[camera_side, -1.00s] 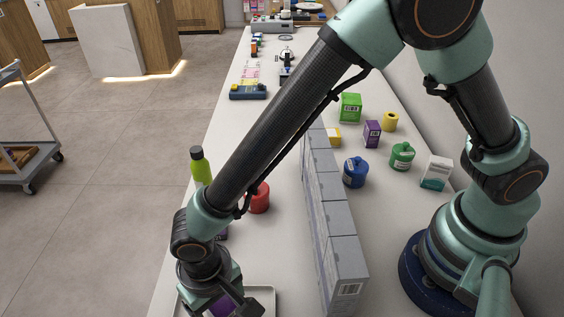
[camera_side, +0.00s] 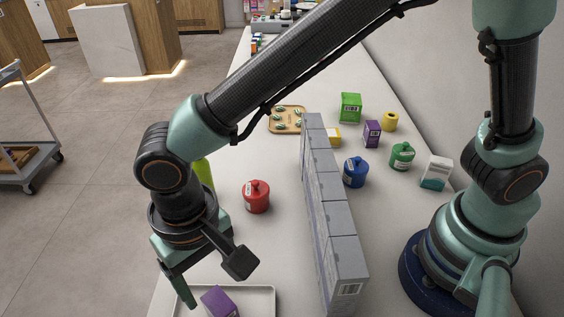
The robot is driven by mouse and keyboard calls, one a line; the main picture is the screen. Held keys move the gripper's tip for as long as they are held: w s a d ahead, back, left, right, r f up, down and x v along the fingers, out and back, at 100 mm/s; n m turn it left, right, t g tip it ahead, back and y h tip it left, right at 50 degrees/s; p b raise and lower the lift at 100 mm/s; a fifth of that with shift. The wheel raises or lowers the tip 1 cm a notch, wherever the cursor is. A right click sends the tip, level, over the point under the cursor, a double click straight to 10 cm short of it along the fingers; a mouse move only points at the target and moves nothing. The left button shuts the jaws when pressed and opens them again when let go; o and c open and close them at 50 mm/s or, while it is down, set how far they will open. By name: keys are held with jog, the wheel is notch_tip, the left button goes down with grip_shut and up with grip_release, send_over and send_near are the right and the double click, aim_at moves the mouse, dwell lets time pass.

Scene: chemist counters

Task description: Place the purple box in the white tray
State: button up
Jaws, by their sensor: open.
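A purple box (camera_side: 219,302) lies in the white tray (camera_side: 264,291) at the bottom of the view. The tray's near part is cut off by the picture edge. My gripper (camera_side: 212,277) is open above the box, its two fingers spread wide to the left and right. No contact with the box shows. A second, smaller purple box (camera_side: 372,134) stands upright on the counter, right of the grey row of boxes.
A long row of grey boxes (camera_side: 345,250) stands like a wall right of the tray. A red jar (camera_side: 257,197) and a green bottle (camera_side: 203,173) are behind the gripper. Beyond the row stand a blue jar (camera_side: 355,172), a green jar (camera_side: 402,156) and a green box (camera_side: 350,107).

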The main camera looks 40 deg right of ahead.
jog(key=shift+r, duration=0.45)
jog(key=shift+w+d+r, duration=0.15)
jog(key=shift+d+r, duration=0.05)
jog(key=shift+r, duration=0.1)
jog(key=w+d+r+t+y, duration=0.15)
jog(key=w+d+r, duration=0.3)
jog(key=d, duration=0.75)
jog(key=w+d+r+t, duration=0.25)
jog(key=d+r, duration=0.35)
jog(key=d, duration=0.6)
jog(key=s+d+r+t+h, duration=0.1)
jog(key=s+d, duration=0.1)
jog(key=d, duration=0.7)
jog(key=shift+s+d+t, duration=0.3)
jog(key=shift+s+d, duration=0.05)
jog(key=shift+s, duration=0.05)
